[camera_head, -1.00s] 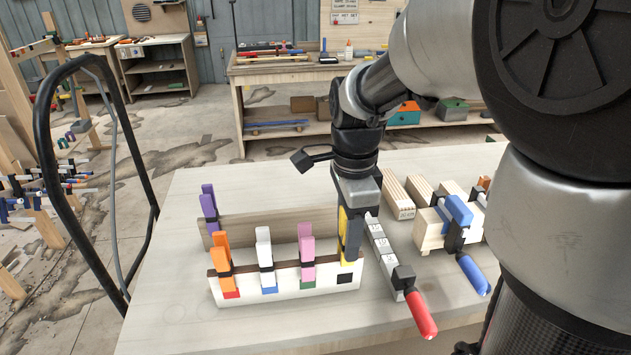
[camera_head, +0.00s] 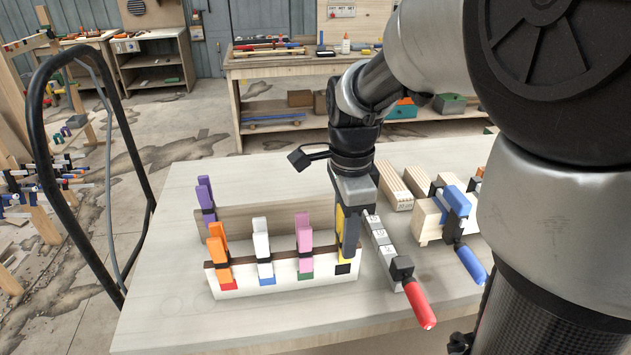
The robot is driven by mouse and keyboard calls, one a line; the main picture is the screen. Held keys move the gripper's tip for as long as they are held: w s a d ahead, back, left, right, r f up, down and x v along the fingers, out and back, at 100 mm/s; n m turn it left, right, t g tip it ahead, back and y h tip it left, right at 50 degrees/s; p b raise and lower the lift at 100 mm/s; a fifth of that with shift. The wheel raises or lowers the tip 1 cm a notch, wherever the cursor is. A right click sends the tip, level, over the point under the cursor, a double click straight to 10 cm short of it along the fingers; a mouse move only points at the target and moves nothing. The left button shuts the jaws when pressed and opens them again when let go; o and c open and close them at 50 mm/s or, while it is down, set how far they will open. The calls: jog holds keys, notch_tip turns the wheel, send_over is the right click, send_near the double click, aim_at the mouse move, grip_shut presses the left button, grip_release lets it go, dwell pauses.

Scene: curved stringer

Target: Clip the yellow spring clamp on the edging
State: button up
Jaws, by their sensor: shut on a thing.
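The yellow spring clamp (camera_head: 341,222) is in my gripper (camera_head: 347,240), at the right end of the edging (camera_head: 285,285), a white strip with a dark brown top. My gripper is shut on the clamp, and its dark fingers hide much of it. A yellow part shows just above the black square (camera_head: 342,269) on the strip's front. I cannot tell whether the clamp's jaws grip the edging. An orange clamp (camera_head: 218,250), a white clamp (camera_head: 262,245) and a pink clamp (camera_head: 304,240) stand upright on the edging, above red, blue and green marks.
A purple clamp (camera_head: 205,195) sits on the wooden board (camera_head: 265,217) behind the edging. A grey bar clamp with a red handle (camera_head: 419,306) lies close right of my gripper. Wood blocks (camera_head: 428,220) and a blue-handled clamp (camera_head: 472,265) are farther right. The table's front left is clear.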

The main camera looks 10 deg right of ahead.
jog(key=shift+f, duration=0.15)
jog(key=shift+f, duration=0.4)
jog(key=o, duration=1.3)
jog(key=shift+o, duration=0.2)
jog(key=shift+r, duration=0.1)
notch_tip(320, 180, up, 17)
jog(key=p, duration=0.2)
jog(key=shift+r, duration=0.15)
